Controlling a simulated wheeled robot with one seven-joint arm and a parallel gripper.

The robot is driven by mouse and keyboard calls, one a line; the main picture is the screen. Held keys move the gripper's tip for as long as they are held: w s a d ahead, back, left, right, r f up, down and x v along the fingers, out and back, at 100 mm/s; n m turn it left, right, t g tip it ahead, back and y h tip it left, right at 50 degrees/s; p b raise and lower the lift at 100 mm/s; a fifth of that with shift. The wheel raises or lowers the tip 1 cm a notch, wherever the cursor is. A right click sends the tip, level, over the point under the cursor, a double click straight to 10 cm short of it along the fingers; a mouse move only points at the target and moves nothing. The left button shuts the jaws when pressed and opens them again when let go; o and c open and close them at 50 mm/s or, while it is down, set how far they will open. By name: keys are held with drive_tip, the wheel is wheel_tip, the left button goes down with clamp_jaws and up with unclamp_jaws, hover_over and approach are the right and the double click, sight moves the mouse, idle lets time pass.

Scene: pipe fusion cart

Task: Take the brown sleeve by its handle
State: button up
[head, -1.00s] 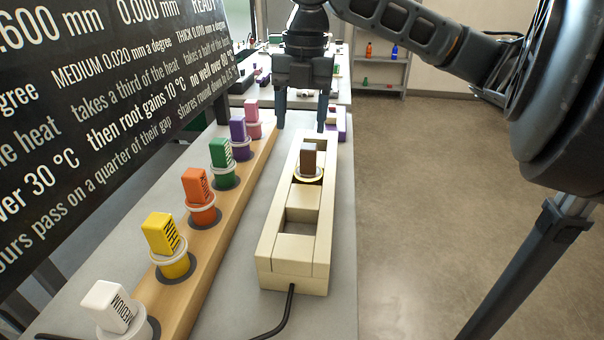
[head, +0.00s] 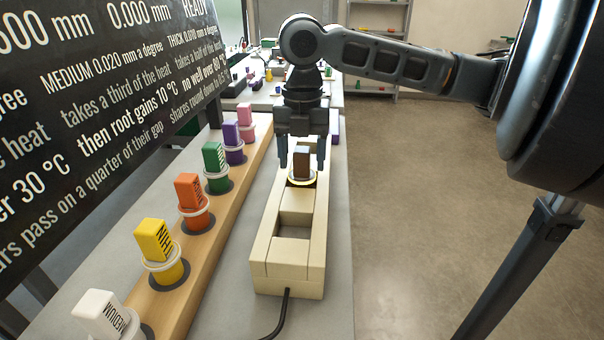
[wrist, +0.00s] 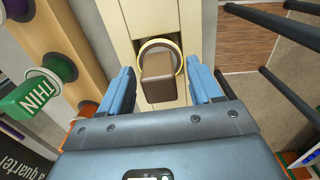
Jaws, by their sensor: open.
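The brown sleeve (head: 301,163) stands upright in the cream frame (head: 289,272), its block-shaped brown handle on top and a pale yellow ring around its base. In the wrist view the brown handle (wrist: 158,78) is between the two blue fingers, with a gap on each side. My gripper (head: 301,165) is open and points down over the sleeve, fingertips about level with the handle. It also shows in the wrist view (wrist: 160,85). I see no contact between the fingers and the handle.
A wooden rack (head: 206,234) on the left holds several coloured sleeves with handles, including green (head: 215,160), orange (head: 190,196) and yellow (head: 155,243). A dark sign (head: 90,110) rises behind it. A black cable leaves the frame's near end. A purple piece stands beyond the frame.

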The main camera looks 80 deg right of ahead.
drive_tip(key=shift+c, duration=0.4)
drive_tip(key=c, duration=1.1)
drive_tip(key=shift+r, duration=0.1)
